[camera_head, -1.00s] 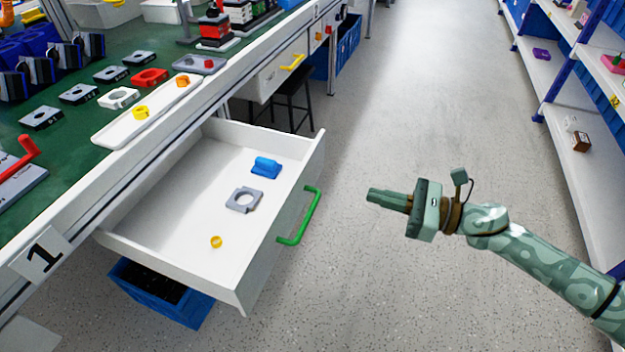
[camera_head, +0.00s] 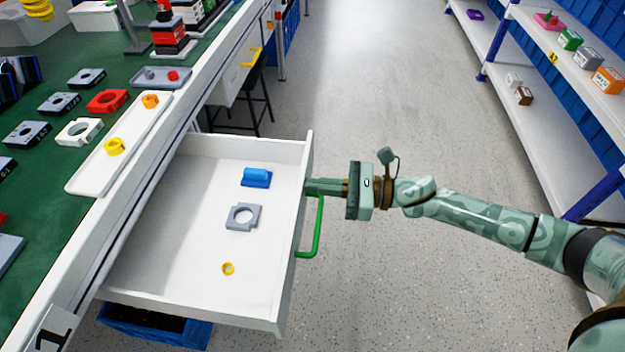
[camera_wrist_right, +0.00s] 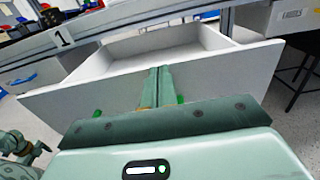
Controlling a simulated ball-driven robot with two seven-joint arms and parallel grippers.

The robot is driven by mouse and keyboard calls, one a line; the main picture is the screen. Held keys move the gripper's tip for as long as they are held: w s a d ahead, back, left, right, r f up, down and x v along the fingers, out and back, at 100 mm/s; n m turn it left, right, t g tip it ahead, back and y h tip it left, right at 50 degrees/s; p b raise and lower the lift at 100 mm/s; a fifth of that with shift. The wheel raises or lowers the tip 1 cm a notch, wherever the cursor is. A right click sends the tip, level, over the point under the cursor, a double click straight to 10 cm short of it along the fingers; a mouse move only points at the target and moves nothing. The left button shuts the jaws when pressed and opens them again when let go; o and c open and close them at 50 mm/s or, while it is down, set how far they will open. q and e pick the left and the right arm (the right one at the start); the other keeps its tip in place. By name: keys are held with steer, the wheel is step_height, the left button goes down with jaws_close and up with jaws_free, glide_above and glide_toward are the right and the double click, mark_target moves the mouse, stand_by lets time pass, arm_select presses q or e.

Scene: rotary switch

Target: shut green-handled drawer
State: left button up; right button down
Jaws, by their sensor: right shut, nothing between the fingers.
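The white drawer (camera_head: 195,215) with the green handle (camera_head: 317,228) is pulled out from under the bench. It holds a blue part (camera_head: 256,177), a grey part with a round hole (camera_head: 243,217) and a small yellow ring (camera_head: 228,269). My right gripper (camera_head: 308,187) is shut and empty, its tips at the drawer's front panel near the far end of the handle. In the right wrist view, the shut fingers (camera_wrist_right: 155,85) point at the front panel (camera_wrist_right: 215,75). The handle is mostly hidden there, with green bits on both sides of the fingers.
The green bench top (camera_head: 60,160) holds a white tray (camera_head: 85,178) and several block-shaped parts. A blue bin (camera_head: 155,326) stands under the drawer. A black stool (camera_head: 262,105) stands beyond it. Shelves (camera_head: 520,95) line the right side. The aisle floor (camera_head: 370,80) between is clear.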

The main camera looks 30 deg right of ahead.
arm_select(q)
steer(key=w+a+r+b, duration=0.1)
steer(key=w+r, duration=0.2)
steer(key=w, duration=0.3)
steer(key=w+a+r+m+t+y+b, duration=0.1)
steer(key=w+r+b, duration=0.1)
steer(key=w, duration=0.4)
steer(key=shift+w+r, duration=0.25)
steer(key=shift+r, duration=0.35)
arm_select(e)
steer(key=x, duration=2.4)
steer(key=shift+w+a, duration=0.2)
steer(key=shift+w, duration=0.05)
arm_select(q)
steer(key=shift+a, duration=0.1)
arm_select(e)
steer(key=shift+d, duration=0.1)
